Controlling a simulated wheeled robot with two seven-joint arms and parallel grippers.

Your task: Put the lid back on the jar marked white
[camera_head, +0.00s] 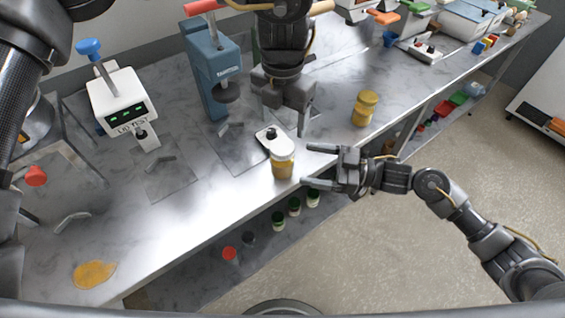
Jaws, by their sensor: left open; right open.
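A jar with amber contents and a pale white upper part (283,162) stands upright near the front edge of the marble counter. I cannot read any marking on it, nor tell whether the pale part is a lid. Just behind it lies a small white flat piece with a dark round knob (268,136); I cannot tell if this is a lid. A second, yellow jar (365,108) stands farther right. My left gripper (287,112) is open, pointing down above the counter behind the jar. My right gripper (314,166) is open, its fingers pointing left toward the jar, just right of it.
A blue press (213,65) and a white device with a green display (120,100) stand at the back left. An orange patch (95,274) lies at the front left. Small jars (294,206) stand on the lower shelf. Trays and bins (430,50) fill the far right.

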